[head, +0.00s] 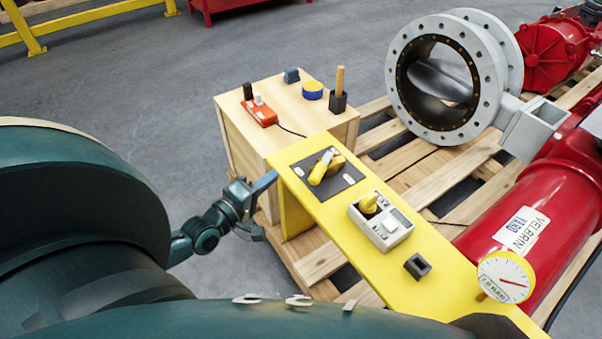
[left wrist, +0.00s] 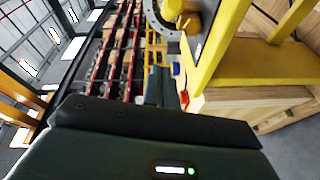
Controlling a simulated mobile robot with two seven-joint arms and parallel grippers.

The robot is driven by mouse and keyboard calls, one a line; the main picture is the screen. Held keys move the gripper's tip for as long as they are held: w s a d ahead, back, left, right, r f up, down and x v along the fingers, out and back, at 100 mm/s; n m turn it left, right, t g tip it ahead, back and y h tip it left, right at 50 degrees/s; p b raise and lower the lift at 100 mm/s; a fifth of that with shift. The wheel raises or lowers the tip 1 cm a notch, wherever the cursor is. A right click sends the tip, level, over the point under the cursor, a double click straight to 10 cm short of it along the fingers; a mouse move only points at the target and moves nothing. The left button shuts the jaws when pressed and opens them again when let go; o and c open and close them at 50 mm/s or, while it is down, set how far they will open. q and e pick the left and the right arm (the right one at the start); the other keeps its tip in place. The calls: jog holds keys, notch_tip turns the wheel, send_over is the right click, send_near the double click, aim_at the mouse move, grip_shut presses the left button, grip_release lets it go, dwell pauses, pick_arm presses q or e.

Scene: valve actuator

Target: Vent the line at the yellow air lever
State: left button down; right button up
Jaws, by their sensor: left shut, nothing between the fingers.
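A yellow lever (head: 321,168) sits on a black plate on top of the yellow bench (head: 420,292). It lies slanted across the plate, beside a second yellowish part. My left gripper (head: 268,181) is shut and empty, just left of the bench's far end, apart from the lever. In the left wrist view its fingers (left wrist: 160,86) point away, with the yellow frame (left wrist: 262,63) to their right. My right gripper is not in view.
A gauge (head: 506,277), red cylinder (head: 540,215) and grey flanged valve (head: 400,75) stand right. Open floor lies left.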

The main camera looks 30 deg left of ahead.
aim_at(322, 167)
pick_arm(q)
jog(key=w+d, duration=0.1)
jog(key=w, duration=0.1)
jog(key=w+d, duration=0.1)
jog(key=w, duration=0.1)
jog(key=w+d+f, duration=0.1)
jog(key=w, duration=0.1)
jog(key=shift+d, duration=0.35)
jog(key=shift+w+d+f, duration=0.1)
jog(key=shift+w+d, duration=0.05)
jog(key=shift+d, duration=0.2)
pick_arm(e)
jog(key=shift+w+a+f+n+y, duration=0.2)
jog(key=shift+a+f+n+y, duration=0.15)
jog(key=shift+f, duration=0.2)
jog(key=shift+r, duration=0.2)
